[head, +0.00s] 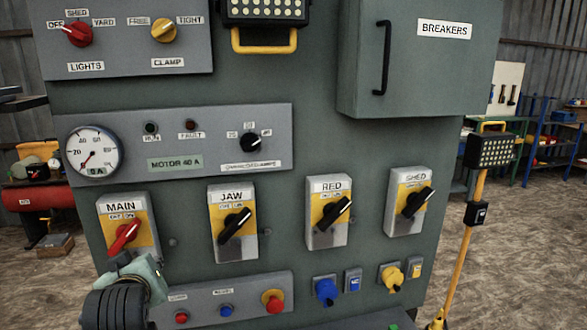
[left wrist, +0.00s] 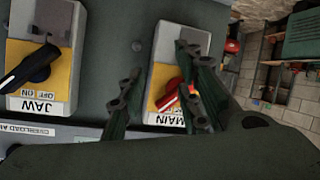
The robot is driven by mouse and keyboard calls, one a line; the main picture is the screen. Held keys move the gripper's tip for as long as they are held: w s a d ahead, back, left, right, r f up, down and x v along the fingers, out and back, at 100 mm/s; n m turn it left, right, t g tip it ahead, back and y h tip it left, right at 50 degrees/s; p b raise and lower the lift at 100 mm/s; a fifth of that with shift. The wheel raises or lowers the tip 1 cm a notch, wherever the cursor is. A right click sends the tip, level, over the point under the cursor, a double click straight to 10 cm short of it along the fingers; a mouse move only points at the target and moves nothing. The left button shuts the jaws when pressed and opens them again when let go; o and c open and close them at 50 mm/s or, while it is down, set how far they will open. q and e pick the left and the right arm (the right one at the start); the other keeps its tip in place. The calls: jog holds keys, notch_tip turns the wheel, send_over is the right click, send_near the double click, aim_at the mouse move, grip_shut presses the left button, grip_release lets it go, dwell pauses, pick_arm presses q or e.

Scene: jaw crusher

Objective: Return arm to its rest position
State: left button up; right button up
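The MAIN switch (head: 143,214) is a grey box with a yellow plate at the left of the panel. Its red handle (head: 124,237) is tilted up to the right. My left gripper (head: 130,262) is just below and in front of this handle in the head view. In the left wrist view its two dark fingers (left wrist: 158,98) are apart. The MAIN switch's red handle (left wrist: 170,97) shows between them, close to the right finger and with a gap to the left one. I cannot tell whether that finger touches it. My right gripper is not in view.
The JAW switch (head: 232,224), RED switch (head: 328,212) and SHED switch (head: 409,202) stand right of MAIN. A button strip (head: 222,301) lies below. A gauge (head: 93,152) is above. A yellow lamp stand (head: 466,245) stands right of the cabinet.

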pick_arm(q)
jog(key=s+d+f+m+g+h, duration=0.1)
jog(key=s+d+f+m+g, duration=0.15)
jog(key=s+f, duration=0.55)
jog(key=s+d+f+m+g+h, duration=0.1)
jog(key=s+d+f+m+h, duration=0.3)
jog(key=f, duration=0.7)
jog(key=s+d+f+m+g, duration=0.25)
jog(key=s+f, duration=0.25)
jog(key=s, duration=0.5)
jog(key=s+d+f+m+g, duration=0.1)
jog(key=s+f+g, duration=0.3)
jog(key=s, duration=0.7)
notch_tip(320, 180, down, 31)
jog(key=s+b, duration=0.2)
jog(key=b, duration=0.2)
jog(key=s+a+f+g+b, duration=0.1)
jog(key=s+a+f+b, duration=0.1)
jog(key=s+f, duration=1.4)
notch_tip(320, 180, down, 3)
jog(key=shift+s+a+f+b, duration=0.2)
jog(key=shift+s+a+b, duration=0.1)
jog(key=shift+s+b, duration=0.15)
jog(key=shift+c, duration=0.2)
